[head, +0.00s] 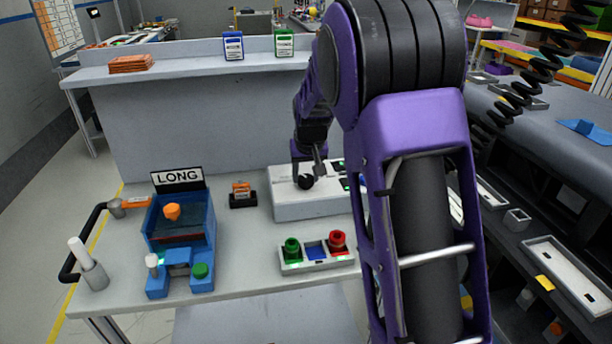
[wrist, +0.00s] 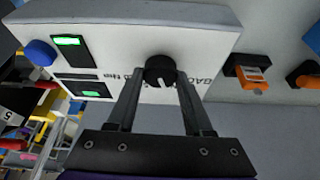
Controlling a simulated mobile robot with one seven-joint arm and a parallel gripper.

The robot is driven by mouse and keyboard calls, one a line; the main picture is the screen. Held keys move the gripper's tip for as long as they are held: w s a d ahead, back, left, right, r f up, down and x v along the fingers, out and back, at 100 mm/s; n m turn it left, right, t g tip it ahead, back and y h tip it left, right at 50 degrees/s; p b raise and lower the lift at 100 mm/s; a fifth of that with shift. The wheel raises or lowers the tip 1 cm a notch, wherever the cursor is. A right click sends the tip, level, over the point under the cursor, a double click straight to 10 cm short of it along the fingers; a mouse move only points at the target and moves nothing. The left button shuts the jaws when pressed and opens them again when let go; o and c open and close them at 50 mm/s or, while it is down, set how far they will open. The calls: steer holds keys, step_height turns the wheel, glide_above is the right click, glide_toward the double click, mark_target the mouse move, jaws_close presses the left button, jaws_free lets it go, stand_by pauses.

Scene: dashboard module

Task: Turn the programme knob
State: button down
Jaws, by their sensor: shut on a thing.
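The programme knob (wrist: 160,71) is a round black knob with a light pointer mark, on the face of a white module. In the head view the knob (head: 305,182) sits on the top of the white module (head: 300,207). My gripper (wrist: 161,80) is shut on the knob, with one finger on each side of it. In the head view my gripper (head: 308,176) comes down onto the knob from above. Part of the module's right side is hidden behind my arm.
A green and red button box (head: 316,262) stands in front of the module. A small orange-topped block (head: 242,194) and a blue station with a LONG sign (head: 180,235) stand to the left. Black switches with green lights (wrist: 69,41) and a blue button (wrist: 40,52) share the module face.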

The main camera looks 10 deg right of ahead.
stand_by(0.3)
steer(key=shift+c, duration=1.5)
jaws_free()
steer(key=shift+r, duration=0.1)
steer(key=p+v, duration=0.2)
steer(key=v, duration=1.5)
steer(key=shift+r, duration=0.15)
